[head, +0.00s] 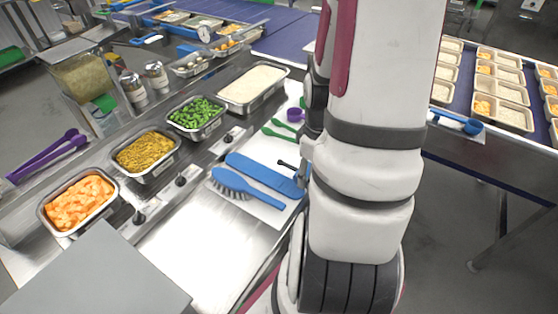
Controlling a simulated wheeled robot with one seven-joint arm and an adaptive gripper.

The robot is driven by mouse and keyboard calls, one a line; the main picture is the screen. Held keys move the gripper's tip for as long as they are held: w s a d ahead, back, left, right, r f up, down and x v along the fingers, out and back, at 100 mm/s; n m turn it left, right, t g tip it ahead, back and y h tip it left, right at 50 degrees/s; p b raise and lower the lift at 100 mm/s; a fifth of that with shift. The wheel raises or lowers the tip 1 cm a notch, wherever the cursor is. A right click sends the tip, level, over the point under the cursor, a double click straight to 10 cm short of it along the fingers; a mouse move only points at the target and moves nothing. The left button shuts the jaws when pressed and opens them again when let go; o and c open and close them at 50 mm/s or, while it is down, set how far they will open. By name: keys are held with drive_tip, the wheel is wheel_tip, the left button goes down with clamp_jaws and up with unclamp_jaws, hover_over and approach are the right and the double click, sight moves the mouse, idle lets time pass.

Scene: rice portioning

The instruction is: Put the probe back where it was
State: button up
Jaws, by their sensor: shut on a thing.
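My arm fills the middle and right of the head view, and its end is hidden, so my gripper cannot be made out. A small dark rod-like thing (287,164) pokes out at the left edge of my arm, above the blue board. I cannot tell whether it is the probe or a part of my gripper. A round white dial (204,33) stands among the pans at the far end of the counter. It looks like a gauge, and I cannot tell whether it is the probe.
Purple tongs (48,157) lie left. Filled trays (513,118) stand right.

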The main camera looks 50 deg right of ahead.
drive_tip(key=w+d, duration=0.1)
drive_tip(key=w, duration=0.4)
drive_tip(key=w+d+f, duration=0.1)
drive_tip(key=w+d, duration=0.1)
drive_tip(key=w, duration=0.2)
drive_tip(key=w+d, duration=0.1)
drive_tip(key=w, duration=0.4)
drive_tip(key=shift+w+d+f+b, duration=0.25)
drive_tip(key=shift+w+d+b, duration=0.05)
drive_tip(key=shift+w+b, duration=0.05)
drive_tip(key=shift+w+f, duration=0.15)
drive_tip(key=shift+f, duration=1.6)
drive_tip(key=o, duration=0.7)
drive_tip(key=shift+f, duration=0.15)
drive_tip(key=o, duration=0.4)
drive_tip(key=shift+o, duration=0.2)
